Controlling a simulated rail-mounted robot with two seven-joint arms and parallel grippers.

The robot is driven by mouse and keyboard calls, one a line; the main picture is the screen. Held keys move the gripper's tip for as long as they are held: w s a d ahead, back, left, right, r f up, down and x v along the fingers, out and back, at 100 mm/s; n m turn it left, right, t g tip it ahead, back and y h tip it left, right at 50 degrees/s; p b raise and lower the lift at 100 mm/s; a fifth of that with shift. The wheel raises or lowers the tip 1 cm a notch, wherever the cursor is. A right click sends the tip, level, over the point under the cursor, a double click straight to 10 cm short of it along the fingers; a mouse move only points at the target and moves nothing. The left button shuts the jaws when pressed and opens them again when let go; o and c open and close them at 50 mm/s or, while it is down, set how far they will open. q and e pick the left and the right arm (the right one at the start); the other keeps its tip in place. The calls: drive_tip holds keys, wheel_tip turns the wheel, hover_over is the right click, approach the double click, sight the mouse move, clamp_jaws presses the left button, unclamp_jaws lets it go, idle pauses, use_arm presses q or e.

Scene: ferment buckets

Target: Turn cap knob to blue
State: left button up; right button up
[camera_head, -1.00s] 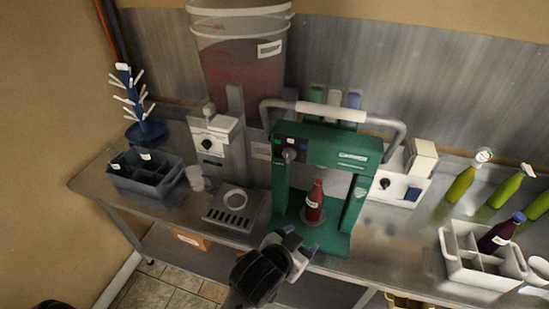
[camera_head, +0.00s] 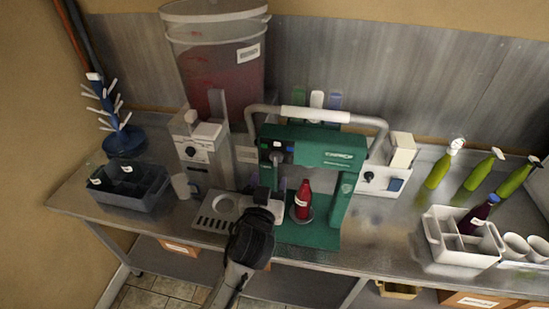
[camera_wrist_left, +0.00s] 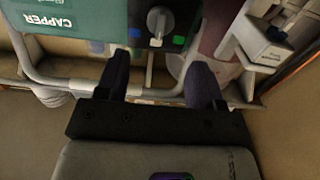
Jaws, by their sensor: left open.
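The green capper (camera_head: 325,160) stands on the steel bench. Its grey knob (camera_head: 275,159) is on the upper left of its front, below a row of small green, blue and white patches. The knob (camera_wrist_left: 158,22) also shows in the left wrist view, with the patches below it there. I cannot tell clearly which patch it points to. My left gripper (camera_head: 268,197) is below and in front of the knob. Its two dark fingers are apart (camera_wrist_left: 158,78), with nothing between them, and the knob lies beyond their tips. My right gripper is not visible.
A red bottle (camera_head: 303,201) stands upright on the capper's base, close to my left gripper. A handle bar (camera_head: 315,115) arches over the capper. A drip tray (camera_head: 213,218) is at left, a white crate (camera_head: 447,250) at right. Bare bench (camera_head: 385,235) lies between capper and crate.

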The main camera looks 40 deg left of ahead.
sight(276, 161)
use_arm(q)
drive_tip(key=p+x, duration=0.2)
drive_tip(key=x, duration=0.5)
drive_tip(key=shift+w+a, duration=0.2)
drive_tip(key=shift+w, duration=0.1)
drive_tip(key=shift+c, duration=0.2)
drive_tip(key=c, duration=0.8)
drive_tip(key=shift+c, duration=0.2)
drive_tip(key=shift+m, duration=0.3)
drive_tip(key=m, duration=0.3)
drive_tip(key=shift+d+m, duration=0.1)
drive_tip(key=shift+m, duration=0.2)
drive_tip(key=shift+f+m, duration=0.1)
drive_tip(key=shift+m, duration=2.4)
